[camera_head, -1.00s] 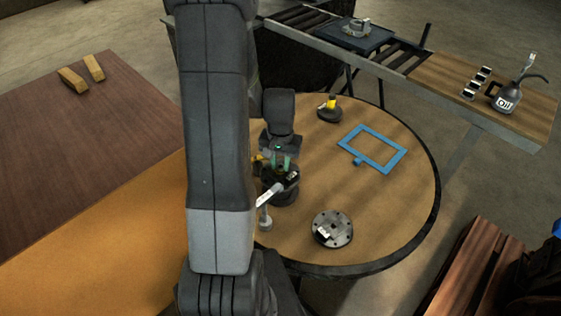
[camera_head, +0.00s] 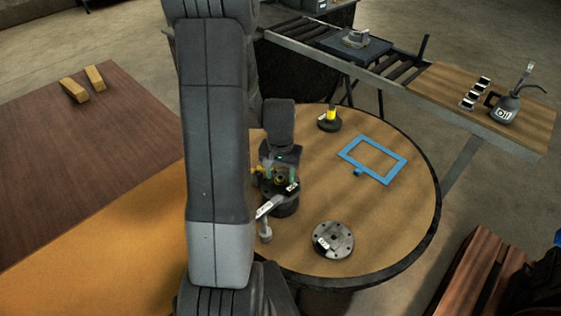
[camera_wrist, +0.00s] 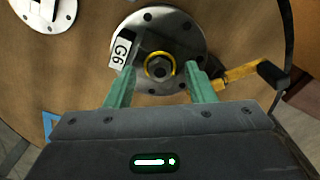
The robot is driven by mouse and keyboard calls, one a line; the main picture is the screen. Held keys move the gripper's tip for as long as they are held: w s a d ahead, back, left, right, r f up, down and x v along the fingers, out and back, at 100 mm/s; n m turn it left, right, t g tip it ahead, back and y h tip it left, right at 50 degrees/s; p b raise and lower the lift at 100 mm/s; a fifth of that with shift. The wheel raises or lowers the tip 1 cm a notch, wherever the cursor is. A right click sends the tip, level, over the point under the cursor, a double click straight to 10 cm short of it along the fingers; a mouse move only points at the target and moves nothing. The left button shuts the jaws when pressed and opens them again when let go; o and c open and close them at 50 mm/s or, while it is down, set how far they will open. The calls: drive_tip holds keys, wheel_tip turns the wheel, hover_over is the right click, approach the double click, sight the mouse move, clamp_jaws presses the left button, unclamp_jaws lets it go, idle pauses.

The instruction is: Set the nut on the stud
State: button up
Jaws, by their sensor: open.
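My gripper (camera_wrist: 159,67) is open, its two green fingers apart on either side of a hex nut (camera_wrist: 159,68). The nut sits at the middle of a round grey flange (camera_wrist: 185,25), inside a yellow ring. A small round end, apparently the stud, shows in the nut's hole; I cannot tell how far down the nut sits. In the head view my gripper (camera_head: 280,173) is over this dark round assembly (camera_head: 285,208) on the round table, with the nut (camera_head: 280,181) small between the fingers.
A tag marked G6 (camera_wrist: 122,48) and a yellow-handled lever (camera_wrist: 240,72) are close to the fingers. A loose drilled disc (camera_head: 340,232), a blue frame (camera_head: 400,163) and a yellow-topped piece (camera_head: 330,116) lie on the round table (camera_head: 395,215). An oil can (camera_head: 503,108) stands beyond.

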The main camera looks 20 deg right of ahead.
wheel_tip(320, 180, up, 14)
drive_tip(key=shift+f, duration=0.2)
